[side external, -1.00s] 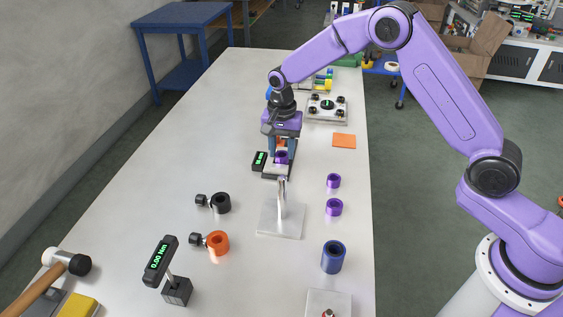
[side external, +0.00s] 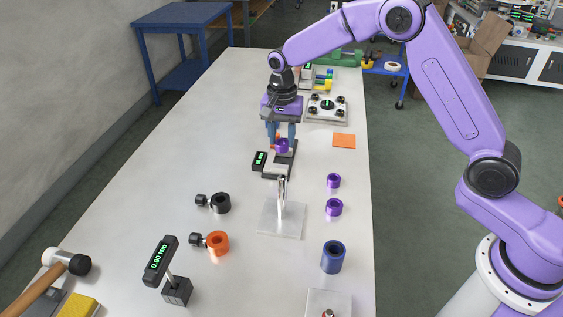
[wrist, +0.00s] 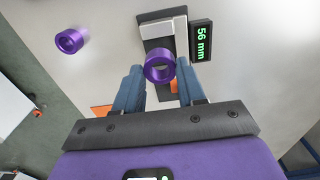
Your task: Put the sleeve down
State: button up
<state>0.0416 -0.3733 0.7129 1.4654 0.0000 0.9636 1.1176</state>
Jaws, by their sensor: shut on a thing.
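A purple sleeve (side external: 281,146), a short ring with an open bore, is held between the two blue-grey fingers of my gripper (side external: 281,143). In the wrist view the sleeve (wrist: 159,75) sits between the fingertips (wrist: 160,72), its bore facing the camera. It is over the dark and light measuring gauge (side external: 276,172); its height above it is hard to tell. The gauge's display (wrist: 201,41) reads 56 mm. Two more purple sleeves, a nearer one (side external: 334,207) and a farther one (side external: 333,181), stand on the table to the right.
A metal post on a plate (side external: 281,220) stands in front of the gauge. A blue cylinder (side external: 333,257) is at the near right. Black (side external: 220,203) and orange (side external: 217,243) rings lie left. An orange square (side external: 344,141) lies right, with bare table around it.

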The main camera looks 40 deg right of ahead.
jog(key=shift+r, duration=0.2)
jog(key=s+d+r+n, duration=0.1)
jog(key=s+d+r, duration=0.2)
jog(key=s+d, duration=0.55)
jog(key=s+d+r, duration=0.3)
jog(key=s+d, duration=0.2)
jog(key=s, duration=0.7)
jog(key=w+f, duration=0.3)
jog(key=w, duration=0.1)
jog(key=w+f, duration=0.3)
jog(key=w, duration=0.2)
jog(key=w+f, duration=0.2)
jog(key=w, duration=0.2)
jog(key=shift+w+d+f, duration=0.25)
jog(key=shift+f, duration=0.15)
jog(key=shift+w+f, duration=0.25)
jog(key=shift+f, duration=0.1)
jog(key=shift+w+f, duration=0.15)
jog(key=shift+f, duration=1.55)
jog(key=shift+f, duration=0.1)
